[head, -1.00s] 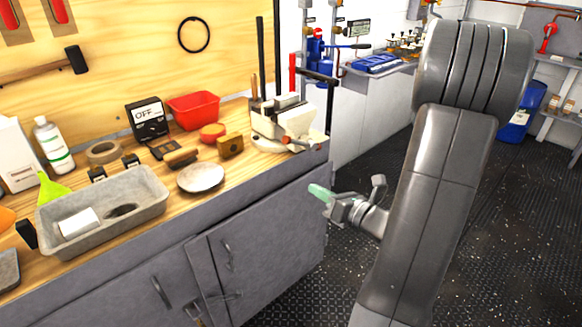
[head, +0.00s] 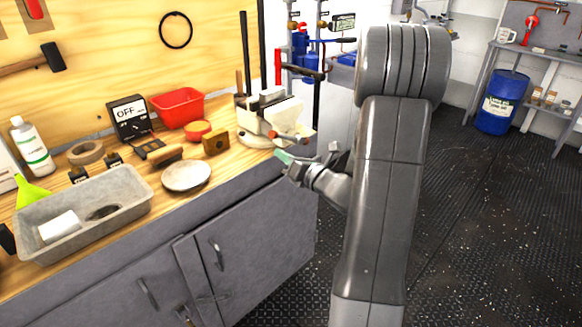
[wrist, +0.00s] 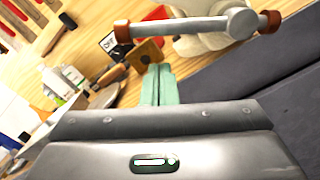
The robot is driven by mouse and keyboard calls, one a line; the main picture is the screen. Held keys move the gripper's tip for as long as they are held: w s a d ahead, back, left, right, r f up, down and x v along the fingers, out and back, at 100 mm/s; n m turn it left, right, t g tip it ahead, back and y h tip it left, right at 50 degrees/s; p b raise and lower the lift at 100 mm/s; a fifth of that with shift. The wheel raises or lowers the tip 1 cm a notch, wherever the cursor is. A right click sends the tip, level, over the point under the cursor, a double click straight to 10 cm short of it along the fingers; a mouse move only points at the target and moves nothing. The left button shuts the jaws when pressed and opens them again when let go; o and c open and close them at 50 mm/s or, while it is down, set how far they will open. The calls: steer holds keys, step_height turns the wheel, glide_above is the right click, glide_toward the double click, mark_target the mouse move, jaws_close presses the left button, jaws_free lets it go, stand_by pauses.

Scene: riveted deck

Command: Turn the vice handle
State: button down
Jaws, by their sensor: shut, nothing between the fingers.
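The vice (head: 272,118) is a pale grey body at the right end of the wooden workbench. Its handle (wrist: 190,27) shows in the wrist view as a grey bar with orange-brown end caps and a round hub, lying nearly level across the top. In the head view, the handle (head: 281,134) is small beside the vice's front. My gripper (head: 284,157) is just below the vice's front, by the bench edge. In the wrist view, its green fingers (wrist: 158,84) are together and empty, pointing up towards the bar, with a gap between.
On the bench are a grey tray (head: 136,208), a white dish (head: 186,176), a red bin (head: 177,107) and an OFF sign box (head: 128,114). Upright rods stand behind the vice. Open floor (head: 460,220) lies to the right, with a blue drum (head: 500,102) further back.

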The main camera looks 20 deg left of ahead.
mark_target(283, 138)
steer(key=shift+w+d+r, duration=0.1)
steer(key=shift+w+r, duration=0.15)
steer(key=shift+r, duration=0.25)
steer(key=shift+w+r, duration=0.25)
steer(key=shift+r, duration=0.2)
steer(key=shift+w+r+p, duration=0.25)
steer(key=shift+r+p, duration=0.15)
steer(key=shift+r, duration=0.05)
steer(key=shift+w+r+p, duration=0.2)
steer(key=shift+r+p, duration=0.2)
steer(key=shift+r, duration=0.05)
